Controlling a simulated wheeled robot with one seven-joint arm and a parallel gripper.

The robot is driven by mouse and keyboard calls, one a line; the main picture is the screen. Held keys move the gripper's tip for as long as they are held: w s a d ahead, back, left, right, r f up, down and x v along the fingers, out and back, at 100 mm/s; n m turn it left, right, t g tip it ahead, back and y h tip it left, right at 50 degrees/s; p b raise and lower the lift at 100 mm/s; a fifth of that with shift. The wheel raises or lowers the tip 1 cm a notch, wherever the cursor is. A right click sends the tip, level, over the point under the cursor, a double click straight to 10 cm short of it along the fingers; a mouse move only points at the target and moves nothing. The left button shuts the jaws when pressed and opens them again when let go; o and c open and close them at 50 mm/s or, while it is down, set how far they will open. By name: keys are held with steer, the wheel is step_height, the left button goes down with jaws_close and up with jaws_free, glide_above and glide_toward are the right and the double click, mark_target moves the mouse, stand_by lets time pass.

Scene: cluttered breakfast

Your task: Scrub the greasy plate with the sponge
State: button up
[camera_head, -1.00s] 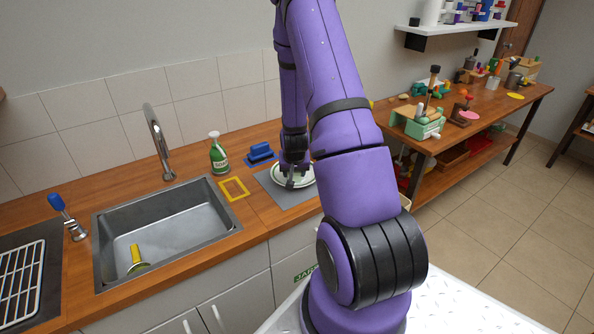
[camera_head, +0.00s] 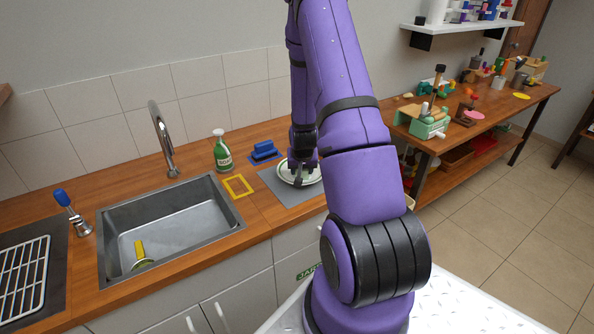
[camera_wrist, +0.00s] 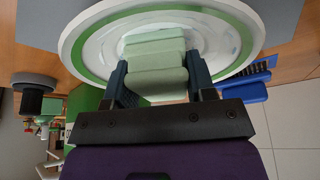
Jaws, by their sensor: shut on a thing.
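The plate (camera_head: 287,176) is white with a green ring and lies on a grey mat (camera_head: 277,188) on the counter. In the wrist view the plate (camera_wrist: 81,48) shows pale and bluish smears inside the ring. My gripper (camera_head: 299,179) is over the plate. In the wrist view my gripper (camera_wrist: 160,82) is shut on a pale green sponge (camera_wrist: 156,66), with a finger on each side of it. The sponge is over the plate's middle and seems to touch it; the contact itself is hidden.
A blue brush (camera_head: 264,151) lies on a blue mat behind the plate. A green soap bottle (camera_head: 222,153) and a yellow frame (camera_head: 238,186) are to the left. The sink (camera_head: 170,232) holds a yellow-handled tool (camera_head: 140,251). A toy-covered table (camera_head: 480,125) stands at right.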

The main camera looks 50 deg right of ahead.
steer(key=shift+w+a, duration=0.25)
steer(key=shift+a, duration=0.5)
steer(key=shift+w+a, duration=0.25)
steer(key=shift+a, duration=0.5)
steer(key=shift+s+d+f, duration=0.1)
steer(key=shift+s+d, duration=0.2)
steer(key=shift+d, duration=0.5)
steer(key=shift+s+d, duration=0.25)
steer(key=shift+d, duration=0.55)
steer(key=shift+w+a, duration=0.3)
steer(key=shift+a, duration=0.45)
stand_by(1.3)
steer(key=shift+r, duration=0.2)
steer(key=shift+r, duration=3.95)
steer(key=shift+a, duration=0.1)
